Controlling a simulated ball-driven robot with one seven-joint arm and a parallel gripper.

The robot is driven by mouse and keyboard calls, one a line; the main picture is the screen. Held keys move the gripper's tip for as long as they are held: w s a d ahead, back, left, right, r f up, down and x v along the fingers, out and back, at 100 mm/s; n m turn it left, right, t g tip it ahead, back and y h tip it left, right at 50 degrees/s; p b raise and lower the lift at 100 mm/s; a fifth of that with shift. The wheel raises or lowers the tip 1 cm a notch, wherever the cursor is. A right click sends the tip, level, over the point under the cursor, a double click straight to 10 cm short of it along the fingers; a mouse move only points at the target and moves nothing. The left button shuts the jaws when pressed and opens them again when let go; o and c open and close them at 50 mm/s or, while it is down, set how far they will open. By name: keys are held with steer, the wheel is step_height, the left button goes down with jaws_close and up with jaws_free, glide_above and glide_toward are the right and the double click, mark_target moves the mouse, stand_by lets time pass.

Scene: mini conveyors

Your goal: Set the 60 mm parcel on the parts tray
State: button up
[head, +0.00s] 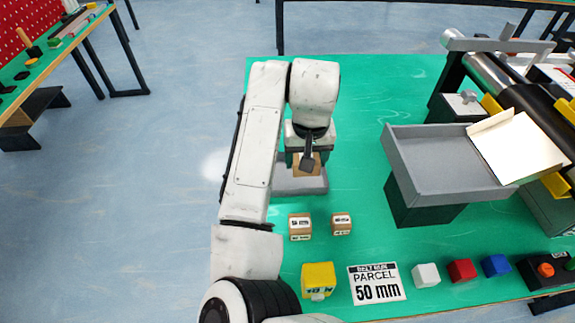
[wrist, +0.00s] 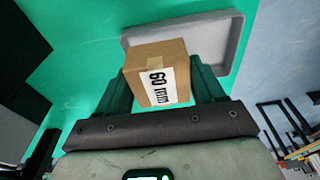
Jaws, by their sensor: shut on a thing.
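The 60 mm parcel (wrist: 148,58) is a brown cardboard box with tape on top and a white "60 mm" label. My gripper (wrist: 163,80) is shut on it, with a dark finger on each side. In the head view my gripper (head: 307,150) hangs pointing down, and the parcel (head: 298,168) is partly hidden behind its parts. The parts tray (head: 300,187) is shallow and grey on the green table. The parcel overlaps its far part in the head view. The tray (wrist: 234,38) shows behind the parcel in the wrist view. I cannot tell how high the parcel is above it.
Two small brown parcels, one left (head: 300,226) and one right (head: 341,223), stand in front of the tray. A yellow block (head: 318,279), a "PARCEL 50 mm" card (head: 377,285) and coloured cubes line the near edge. A raised grey tray (head: 433,160) stands right, beside the conveyor (head: 520,85).

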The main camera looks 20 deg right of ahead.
glide_above(288, 176)
steer(key=f, duration=0.6)
steer(key=shift+s+a+f, duration=0.1)
steer(key=shift+s+f, duration=0.1)
steer(key=shift+s, duration=0.1)
steer(key=shift+f, duration=1.6)
steer(key=shift+f, duration=0.2)
steer(key=o, duration=1.1)
step_height(288, 176, up, 12)
steer(key=s, duration=0.1)
steer(key=shift+s+a+r, duration=0.15)
steer(key=shift+s+a, duration=0.1)
steer(key=shift+s, duration=0.05)
